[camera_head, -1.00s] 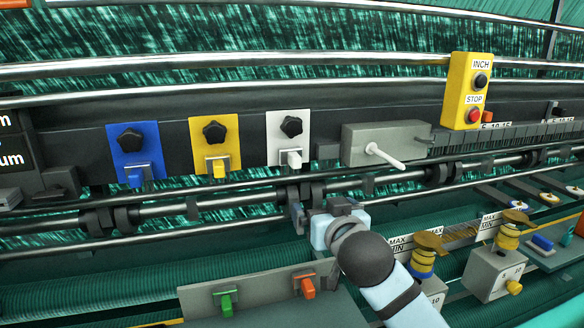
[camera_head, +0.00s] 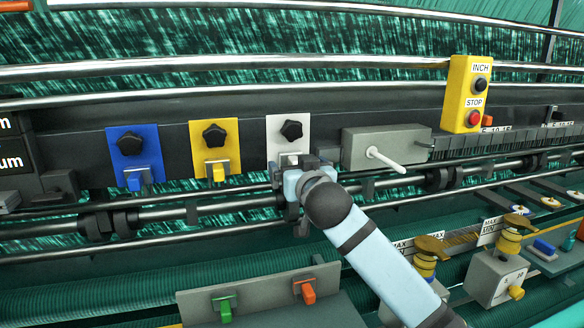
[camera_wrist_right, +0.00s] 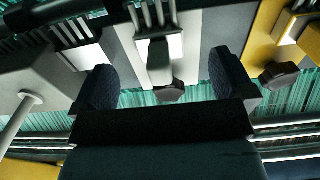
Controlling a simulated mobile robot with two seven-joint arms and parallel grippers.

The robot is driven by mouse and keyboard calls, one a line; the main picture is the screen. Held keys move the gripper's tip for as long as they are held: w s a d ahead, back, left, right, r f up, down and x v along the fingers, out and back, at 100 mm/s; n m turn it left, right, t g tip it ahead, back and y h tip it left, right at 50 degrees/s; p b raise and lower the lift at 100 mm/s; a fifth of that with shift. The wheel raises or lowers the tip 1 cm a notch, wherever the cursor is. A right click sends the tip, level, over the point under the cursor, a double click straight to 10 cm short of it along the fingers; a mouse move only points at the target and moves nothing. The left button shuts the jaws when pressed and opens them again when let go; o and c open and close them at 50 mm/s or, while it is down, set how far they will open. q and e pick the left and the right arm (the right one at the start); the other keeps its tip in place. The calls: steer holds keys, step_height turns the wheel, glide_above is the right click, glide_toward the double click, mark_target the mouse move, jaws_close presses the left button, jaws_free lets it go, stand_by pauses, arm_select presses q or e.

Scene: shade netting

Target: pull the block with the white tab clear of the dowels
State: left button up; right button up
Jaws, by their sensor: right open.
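The block with the white tab is the white plate (camera_head: 281,136) with a black star knob (camera_head: 292,131), right of the blue and yellow blocks. My right gripper (camera_head: 296,164) is at its lower edge and mostly hides the tab in the head view. In the right wrist view, the pale tab (camera_wrist_right: 160,62) lies between the spread fingers of my right gripper (camera_wrist_right: 165,82), with visible gaps on both sides. The black knob (camera_wrist_right: 172,92) shows just beyond it. My left gripper is not in view.
A yellow block (camera_head: 231,141) and a blue block (camera_head: 152,146) sit to the left. A grey box (camera_head: 372,147) with a white lever (camera_head: 386,159) is close on the right. Steel rods run below the blocks. A yellow INCH/STOP box (camera_head: 467,95) stands farther right.

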steer(key=shift+w+a, duration=0.2)
steer(key=shift+w, duration=0.4)
steer(key=shift+c, duration=0.5)
jaws_close()
